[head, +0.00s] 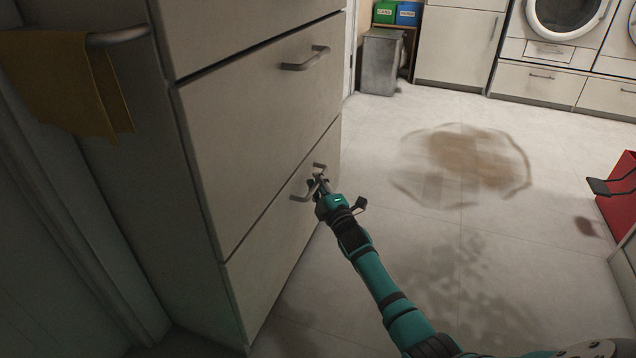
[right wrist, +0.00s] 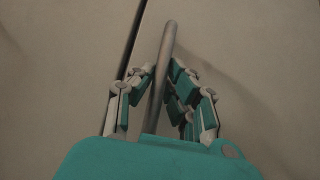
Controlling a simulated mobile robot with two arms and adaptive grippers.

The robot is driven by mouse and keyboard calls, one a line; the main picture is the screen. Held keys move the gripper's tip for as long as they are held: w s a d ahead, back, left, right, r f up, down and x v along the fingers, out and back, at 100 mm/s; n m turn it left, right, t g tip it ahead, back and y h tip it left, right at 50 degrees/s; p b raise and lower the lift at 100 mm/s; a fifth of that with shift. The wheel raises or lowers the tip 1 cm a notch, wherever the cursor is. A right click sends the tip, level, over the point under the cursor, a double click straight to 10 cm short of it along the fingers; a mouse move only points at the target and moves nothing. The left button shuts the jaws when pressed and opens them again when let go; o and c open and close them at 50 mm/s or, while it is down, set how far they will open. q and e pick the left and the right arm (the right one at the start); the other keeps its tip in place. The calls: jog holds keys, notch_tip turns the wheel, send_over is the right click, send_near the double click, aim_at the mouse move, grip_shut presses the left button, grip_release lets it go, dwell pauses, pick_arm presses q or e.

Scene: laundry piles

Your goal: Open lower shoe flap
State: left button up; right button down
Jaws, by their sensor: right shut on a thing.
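The shoe cabinet stands at the left in the head view, with a beige upper flap (head: 255,125) and a lower flap (head: 270,245). The lower flap has a grey bar handle (head: 305,192). My right gripper (head: 318,184) is at this handle and shut on it. In the right wrist view the handle (right wrist: 168,50) runs between the fingers of the gripper (right wrist: 160,90). The lower flap looks closed, flush with the upper flap. The fingers hide part of the handle. My left gripper is not in view.
The upper flap has its own handle (head: 306,59). A yellow cloth (head: 60,80) hangs on a rail at the cabinet's left side. A brownish stain (head: 470,160) marks the open floor. A metal bin (head: 380,62) stands behind, and a red object (head: 618,195) is at the right edge.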

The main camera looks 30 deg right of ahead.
jog(key=shift+s, duration=0.1)
dwell(0.4)
jog(key=s+d+f+m+t+b, duration=0.1)
jog(key=s+d+f+b, duration=0.6)
jog(key=s+d+f, duration=0.5)
jog(key=shift+s+d+f, duration=0.35)
jog(key=shift+s+f, duration=0.6)
jog(key=shift+f, duration=0.9)
jog(key=c, duration=1.3)
grip_release()
jog(key=shift+s+d, duration=0.2)
jog(key=shift+s, duration=0.05)
jog(key=shift+c, duration=0.2)
